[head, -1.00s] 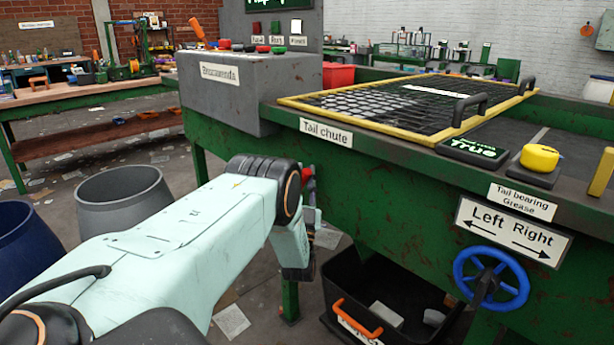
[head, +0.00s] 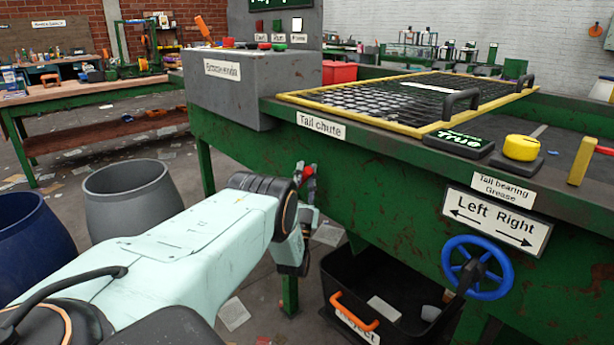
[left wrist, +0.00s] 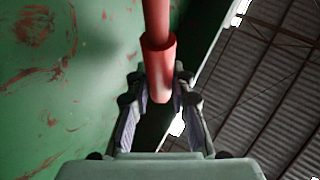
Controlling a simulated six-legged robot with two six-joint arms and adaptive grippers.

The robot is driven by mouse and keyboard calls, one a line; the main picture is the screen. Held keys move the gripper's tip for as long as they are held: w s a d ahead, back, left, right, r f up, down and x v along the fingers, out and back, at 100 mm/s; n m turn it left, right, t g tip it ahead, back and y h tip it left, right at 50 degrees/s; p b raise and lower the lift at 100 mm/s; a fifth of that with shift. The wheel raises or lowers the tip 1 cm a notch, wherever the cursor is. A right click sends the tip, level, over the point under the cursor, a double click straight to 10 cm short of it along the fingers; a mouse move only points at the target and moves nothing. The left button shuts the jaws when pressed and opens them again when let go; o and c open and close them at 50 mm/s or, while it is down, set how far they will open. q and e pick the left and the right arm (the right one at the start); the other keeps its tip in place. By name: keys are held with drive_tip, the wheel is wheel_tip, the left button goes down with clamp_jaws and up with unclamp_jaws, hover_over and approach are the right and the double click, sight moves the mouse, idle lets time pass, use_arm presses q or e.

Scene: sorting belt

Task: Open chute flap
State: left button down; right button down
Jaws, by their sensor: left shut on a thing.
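The "Tail chute" label (head: 321,126) is on the upper edge of the green bench side. A red handle (head: 309,173) shows below it, small and partly hidden by my left wrist. In the left wrist view the handle is a red rod with a thicker red sleeve (left wrist: 158,68), close to the green, rust-marked wall. My left gripper (head: 305,178) is shut on this red handle; its fingers (left wrist: 158,100) lie on both sides of the sleeve in the left wrist view. The flap itself cannot be made out. My right gripper is not in view.
A black bin (head: 345,262) with an orange handle stands under the bench. A blue handwheel (head: 477,268) sticks out below the "Left Right" sign (head: 497,220). A grey barrel (head: 125,198) and a blue barrel (head: 32,250) stand at the left.

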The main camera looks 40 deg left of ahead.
use_arm(q)
drive_tip(key=shift+d, duration=0.1)
drive_tip(key=c, duration=1.2)
unclamp_jaws()
drive_tip(key=shift+f, duration=0.1)
drive_tip(key=shift+o, duration=0.2)
